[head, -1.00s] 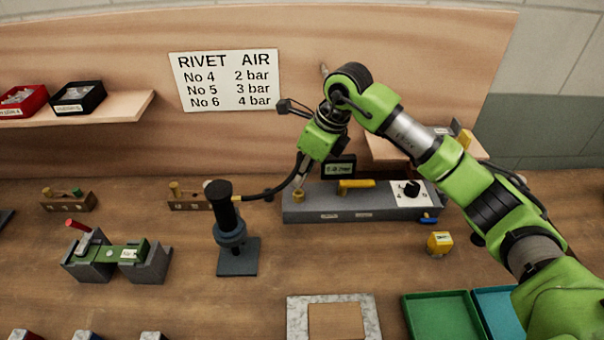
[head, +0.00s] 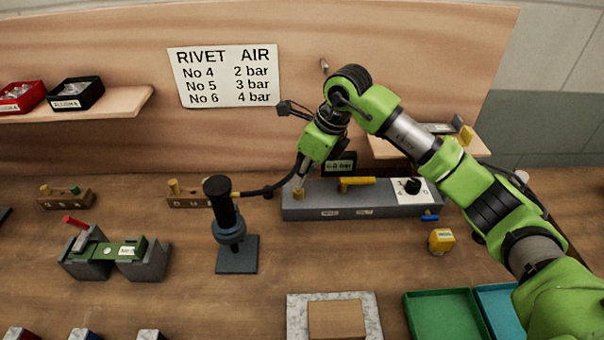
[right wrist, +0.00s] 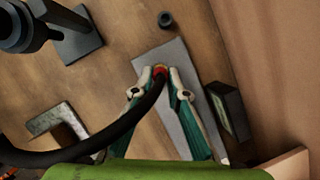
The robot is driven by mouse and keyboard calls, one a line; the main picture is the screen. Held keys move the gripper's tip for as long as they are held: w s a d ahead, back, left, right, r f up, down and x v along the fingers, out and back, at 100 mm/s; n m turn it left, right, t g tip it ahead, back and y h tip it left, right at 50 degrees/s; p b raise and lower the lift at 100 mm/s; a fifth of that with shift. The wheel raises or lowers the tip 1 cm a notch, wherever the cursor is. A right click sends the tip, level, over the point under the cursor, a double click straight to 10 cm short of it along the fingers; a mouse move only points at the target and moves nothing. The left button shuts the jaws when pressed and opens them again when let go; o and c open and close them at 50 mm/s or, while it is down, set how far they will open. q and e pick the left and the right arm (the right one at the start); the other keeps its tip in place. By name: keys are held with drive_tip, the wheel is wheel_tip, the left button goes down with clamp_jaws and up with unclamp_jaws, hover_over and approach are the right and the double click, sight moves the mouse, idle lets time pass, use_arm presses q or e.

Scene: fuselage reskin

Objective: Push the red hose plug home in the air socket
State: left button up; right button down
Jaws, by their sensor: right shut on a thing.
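My right gripper (right wrist: 161,73) is shut on the red hose plug (right wrist: 160,70), which shows as a small red spot between the fingertips in the right wrist view. A black hose (right wrist: 135,125) runs back from the plug; in the head view the hose (head: 258,191) reaches the black upright tool (head: 219,205). In the head view the right gripper (head: 300,181) points down at the brass socket (head: 298,195) on the left end of the grey air bar (head: 320,208). The fingers hide the plug there, so I cannot tell how deep it sits. My left gripper is out of view.
The bar carries a yellow lever (head: 357,182), a black knob (head: 412,186) and a small dark display (head: 339,165) behind it. Green (head: 440,315) and blue trays stand at front right. The table between is mostly clear.

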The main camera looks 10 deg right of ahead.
drive_tip(key=shift+s+f+b, duration=0.1)
drive_tip(key=shift+f+b, duration=0.45)
drive_tip(key=shift+f, duration=0.2)
drive_tip(key=c, duration=1.9)
unclamp_jaws()
drive_tip(key=p+v, duration=0.2)
drive_tip(key=v, duration=0.3)
